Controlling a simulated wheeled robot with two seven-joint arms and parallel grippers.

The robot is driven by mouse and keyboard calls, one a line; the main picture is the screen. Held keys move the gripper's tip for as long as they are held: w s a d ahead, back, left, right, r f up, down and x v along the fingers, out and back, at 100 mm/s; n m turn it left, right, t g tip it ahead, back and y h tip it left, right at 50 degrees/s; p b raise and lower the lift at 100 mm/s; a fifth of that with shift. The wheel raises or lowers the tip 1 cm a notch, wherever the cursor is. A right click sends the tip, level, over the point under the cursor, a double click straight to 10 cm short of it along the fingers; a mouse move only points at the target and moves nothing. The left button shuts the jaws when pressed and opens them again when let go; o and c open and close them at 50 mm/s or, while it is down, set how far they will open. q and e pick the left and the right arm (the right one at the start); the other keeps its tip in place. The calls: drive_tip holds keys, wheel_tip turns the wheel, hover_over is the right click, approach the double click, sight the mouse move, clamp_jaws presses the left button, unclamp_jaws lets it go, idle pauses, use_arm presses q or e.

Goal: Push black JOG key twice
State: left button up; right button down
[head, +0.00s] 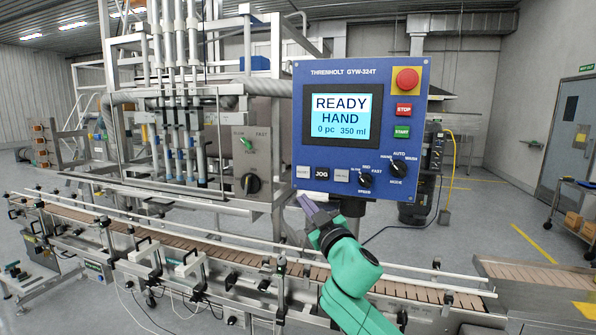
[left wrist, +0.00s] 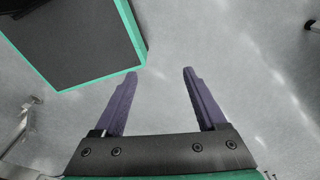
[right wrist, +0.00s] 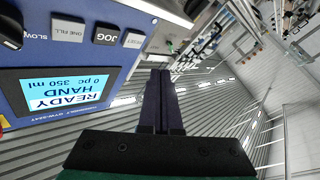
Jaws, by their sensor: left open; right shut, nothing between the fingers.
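The black JOG key (head: 321,173) sits in the lower row of the blue control panel (head: 310,130), between two pale keys. It also shows in the right wrist view (right wrist: 107,34). The display (head: 342,117) reads READY, HAND, 0 pc, 350 ml. My right gripper (head: 304,199) is shut and empty, just below the panel's lower edge and a little left of under the JOG key. In the right wrist view its fingertips (right wrist: 160,72) are apart from the key. My left gripper (left wrist: 160,72) is open and empty over the floor, outside the head view.
Beside the JOG key are the RESET key (head: 303,171) and the ONE FILL key (head: 341,176). Rotary knobs (head: 366,180) and a red emergency button (head: 407,79) are on the same panel. A conveyor (head: 220,256) with rails runs below. A steel box (head: 250,158) stands left of the panel.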

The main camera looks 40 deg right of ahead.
sight(322, 174)
use_arm(q)
drive_tip(key=shift+s+d+r+p, duration=0.25)
drive_tip(key=shift+d+r+p, duration=0.05)
drive_tip(key=shift+d+r, duration=0.3)
use_arm(e)
drive_tip(key=shift+t, duration=0.5)
drive_tip(key=w+d+r, duration=0.1)
drive_tip(key=d, duration=0.1)
drive_tip(key=w+d+r, duration=0.1)
drive_tip(key=d, duration=0.2)
drive_tip(key=w+d+r, duration=0.1)
drive_tip(key=d, duration=0.2)
drive_tip(key=shift+w+d+r, duration=0.1)
drive_tip(key=shift+w, duration=0.15)
idle(1.1)
use_arm(q)
drive_tip(key=shift+r, duration=0.1)
use_arm(e)
drive_tip(key=shift+w+d, duration=0.25)
drive_tip(key=shift+d, duration=0.05)
